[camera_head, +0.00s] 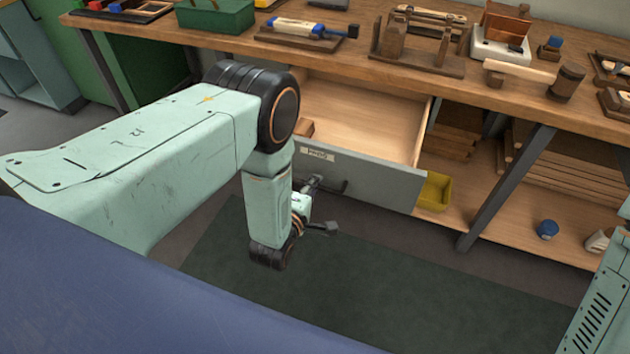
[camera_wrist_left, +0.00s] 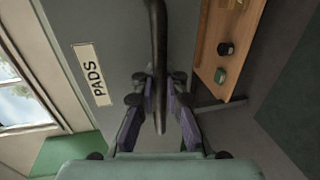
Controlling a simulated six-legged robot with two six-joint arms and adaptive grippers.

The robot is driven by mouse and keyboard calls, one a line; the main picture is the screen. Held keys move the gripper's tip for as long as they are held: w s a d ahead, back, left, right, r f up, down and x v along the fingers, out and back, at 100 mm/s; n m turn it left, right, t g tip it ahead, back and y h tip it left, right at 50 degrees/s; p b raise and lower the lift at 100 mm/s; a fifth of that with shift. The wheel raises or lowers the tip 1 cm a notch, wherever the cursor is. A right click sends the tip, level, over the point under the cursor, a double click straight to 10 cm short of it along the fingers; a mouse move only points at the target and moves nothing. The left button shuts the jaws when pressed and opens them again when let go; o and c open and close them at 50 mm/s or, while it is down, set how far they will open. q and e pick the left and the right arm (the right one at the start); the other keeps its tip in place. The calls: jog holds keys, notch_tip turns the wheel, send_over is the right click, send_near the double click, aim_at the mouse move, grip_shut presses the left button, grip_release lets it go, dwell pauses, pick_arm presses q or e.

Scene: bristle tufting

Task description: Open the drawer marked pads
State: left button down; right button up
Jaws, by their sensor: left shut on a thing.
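The drawer marked PADS (camera_head: 385,182) stands pulled out below the workbench, with its wooden inside showing. Its grey front carries a white label (camera_wrist_left: 91,74) that reads PADS in the left wrist view. A dark bar handle (camera_wrist_left: 158,60) is on that front; part of it also shows in the head view. My left gripper (camera_wrist_left: 160,100) has its fingers on either side of the handle and is shut on it. In the head view my left arm hides part of the drawer front and much of the gripper (camera_head: 316,184). My right gripper is not in view.
The workbench top (camera_head: 400,88) holds wooden tools, brushes and a green box (camera_head: 216,14). A yellow bin (camera_head: 434,191) stands on the lower shelf beside the drawer front. A bench leg (camera_head: 505,188) is to the right. A dark mat (camera_head: 400,285) covers the clear floor in front.

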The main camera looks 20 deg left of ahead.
pick_arm(q)
jog(key=shift+w+r, duration=0.1)
jog(key=shift+r, duration=0.05)
jog(key=c, duration=1.4)
grip_release()
jog(key=v, duration=1.2)
